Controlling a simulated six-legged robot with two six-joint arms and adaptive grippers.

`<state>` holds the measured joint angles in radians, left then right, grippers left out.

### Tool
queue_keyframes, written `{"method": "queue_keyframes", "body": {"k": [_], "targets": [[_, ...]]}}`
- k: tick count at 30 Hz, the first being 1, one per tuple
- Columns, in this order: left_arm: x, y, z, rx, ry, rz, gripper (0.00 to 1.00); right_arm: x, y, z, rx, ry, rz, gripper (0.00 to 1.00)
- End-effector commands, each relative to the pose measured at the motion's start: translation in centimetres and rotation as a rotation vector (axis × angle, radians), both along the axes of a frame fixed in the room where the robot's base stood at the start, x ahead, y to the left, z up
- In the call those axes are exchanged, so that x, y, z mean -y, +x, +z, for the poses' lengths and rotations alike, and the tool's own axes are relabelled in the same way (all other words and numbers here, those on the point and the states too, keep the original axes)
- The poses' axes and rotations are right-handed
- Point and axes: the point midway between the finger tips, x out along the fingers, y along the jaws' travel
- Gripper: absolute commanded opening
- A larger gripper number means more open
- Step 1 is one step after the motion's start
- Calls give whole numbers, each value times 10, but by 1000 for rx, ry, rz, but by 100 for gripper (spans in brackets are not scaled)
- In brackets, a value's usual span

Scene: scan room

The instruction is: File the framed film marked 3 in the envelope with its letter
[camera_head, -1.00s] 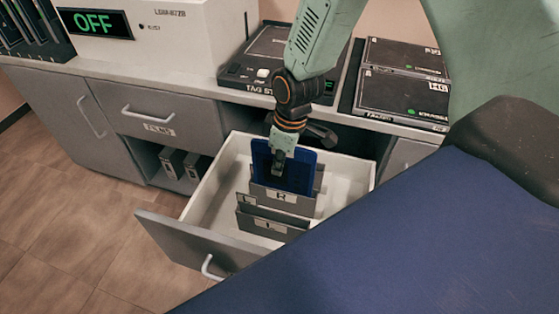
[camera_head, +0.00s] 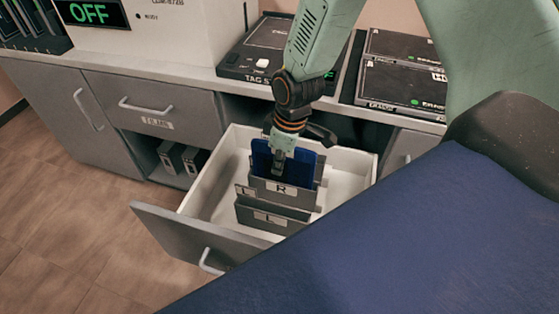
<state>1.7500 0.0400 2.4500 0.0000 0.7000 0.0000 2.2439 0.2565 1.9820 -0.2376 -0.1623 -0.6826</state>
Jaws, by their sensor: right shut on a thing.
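A blue framed film (camera_head: 304,165) stands upright in the open drawer, its lower part hidden behind the front of the grey envelope marked R (camera_head: 300,192). No number on the film can be read. My right gripper (camera_head: 278,168) is shut on the film from above, just over the envelope's front edge. My left gripper is not in view.
The white drawer (camera_head: 212,190) is pulled out, with free floor inside at its left and right. Above it are a tag station (camera_head: 255,62) and dark boxes (camera_head: 405,88). A device reading OFF (camera_head: 92,12) stands at the left. A blue padded surface (camera_head: 400,240) fills the lower right.

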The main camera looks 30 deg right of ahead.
Motion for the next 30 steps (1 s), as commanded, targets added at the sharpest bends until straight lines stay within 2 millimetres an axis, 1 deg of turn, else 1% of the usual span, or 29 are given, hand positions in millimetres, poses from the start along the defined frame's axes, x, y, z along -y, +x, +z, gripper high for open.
{"method": "queue_keyframes", "body": {"k": [22,23,30], "targets": [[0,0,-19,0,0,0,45,0,0,-24,1,-1,2,0],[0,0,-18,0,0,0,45,0,0,-22,1,-1,2,11],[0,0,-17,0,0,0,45,0,0,-22,0,0,1,32]]}}
